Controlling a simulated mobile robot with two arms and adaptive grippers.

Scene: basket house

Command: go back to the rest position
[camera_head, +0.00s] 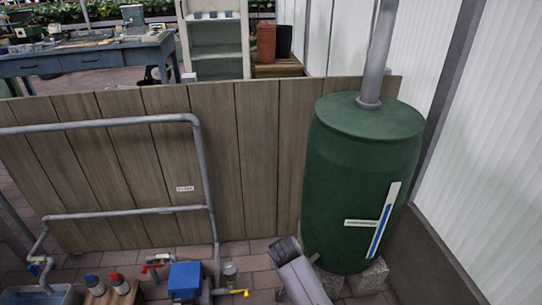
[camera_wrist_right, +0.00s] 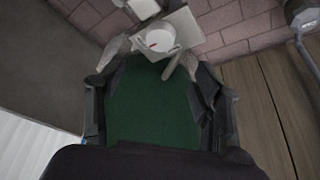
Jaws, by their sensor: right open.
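My right gripper (camera_wrist_right: 146,58) shows in the right wrist view, with its two fingers spread apart. A dark green surface (camera_wrist_right: 150,108) fills the space between the fingers. It matches the green barrel (camera_head: 362,180) of the head view, but I cannot tell whether the fingers touch it. The barrel stands upright on grey blocks, with a grey pipe rising from its lid.
A wooden fence (camera_head: 255,150) runs behind the barrel, with a grey pipe frame (camera_head: 205,170) before it. A white ribbed wall (camera_head: 480,160) closes the right. A blue workbench (camera_head: 85,62) stands beyond the fence.

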